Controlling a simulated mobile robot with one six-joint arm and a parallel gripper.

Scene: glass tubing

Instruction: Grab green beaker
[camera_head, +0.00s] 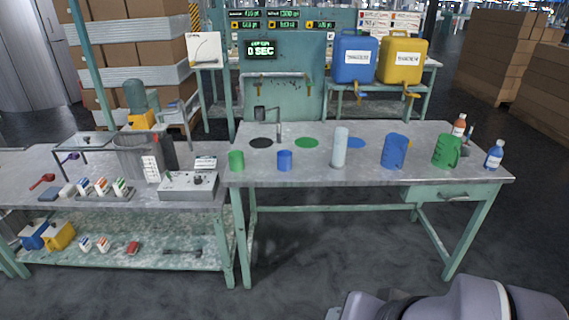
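A small green beaker-like cup (236,160) stands upright near the left front corner of the right-hand table. A larger green jug (446,151) with a handle stands near that table's right end. The picture alone does not tell which of the two is called the green beaker. Part of my own arm (450,304) shows at the bottom right, in front of the table and apart from both. My gripper is not in view.
On the right-hand table (310,174) stand a small blue cup (285,160), a tall pale cylinder (339,148), a blue jug (395,151) and bottles (494,155). A control box (188,186) sits left of the green cup. Floor in front is clear.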

